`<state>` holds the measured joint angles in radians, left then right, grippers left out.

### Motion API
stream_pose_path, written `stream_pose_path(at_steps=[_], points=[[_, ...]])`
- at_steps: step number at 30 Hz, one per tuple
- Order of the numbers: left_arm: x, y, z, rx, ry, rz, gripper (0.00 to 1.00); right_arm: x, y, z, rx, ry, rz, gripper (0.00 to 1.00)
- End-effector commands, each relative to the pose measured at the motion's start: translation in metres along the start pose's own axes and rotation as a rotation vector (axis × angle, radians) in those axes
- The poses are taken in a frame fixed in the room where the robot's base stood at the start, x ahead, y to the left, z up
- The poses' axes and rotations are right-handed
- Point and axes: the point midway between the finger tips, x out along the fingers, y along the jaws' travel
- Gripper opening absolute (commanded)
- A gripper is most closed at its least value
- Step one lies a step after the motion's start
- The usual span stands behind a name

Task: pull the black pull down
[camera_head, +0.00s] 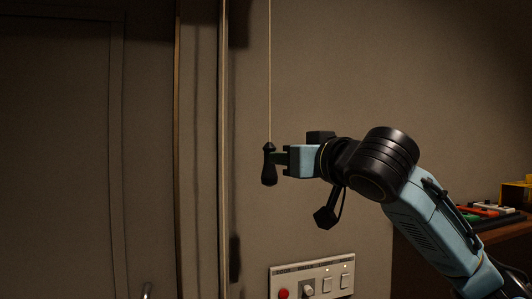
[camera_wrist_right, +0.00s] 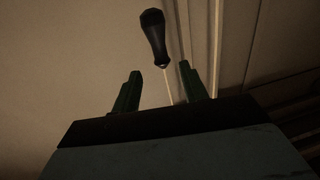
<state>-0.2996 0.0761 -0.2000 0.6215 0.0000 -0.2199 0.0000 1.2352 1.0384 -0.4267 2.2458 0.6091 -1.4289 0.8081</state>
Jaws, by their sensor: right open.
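The black pull (camera_head: 269,164) hangs upright on a thin light cord (camera_head: 270,70) in front of the wall. My right gripper (camera_head: 280,158) comes in from the right, level with the pull, its fingertips close to the pull's right side. In the right wrist view the two dark green fingers (camera_wrist_right: 160,78) are spread apart. I cannot tell whether any finger touches the pull. My left gripper is not in view.
A switch panel (camera_head: 312,279) with a red button and rocker switches is on the wall below. A door frame (camera_head: 177,150) stands to the left. A desk (camera_head: 505,232) with colored items is at the far right. The space left of the pull is free.

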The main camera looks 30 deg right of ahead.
Motion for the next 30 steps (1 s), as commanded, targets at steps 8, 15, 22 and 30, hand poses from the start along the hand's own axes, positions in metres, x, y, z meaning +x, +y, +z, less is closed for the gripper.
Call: stream_pose_path(at_steps=[8, 15, 22, 30], points=[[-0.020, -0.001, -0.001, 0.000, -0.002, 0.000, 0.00, 0.061, 0.000, -0.002, 0.002, -0.003, -0.001, 0.43], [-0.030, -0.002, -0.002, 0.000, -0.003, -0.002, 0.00, 0.097, 0.000, -0.002, 0.001, -0.001, -0.001, 0.43], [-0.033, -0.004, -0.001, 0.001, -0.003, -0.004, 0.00, 0.108, 0.000, 0.000, -0.001, 0.001, -0.001, 0.43], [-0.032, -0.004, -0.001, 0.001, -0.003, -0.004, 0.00, 0.107, 0.000, 0.000, 0.000, 0.001, -0.001, 0.36]])
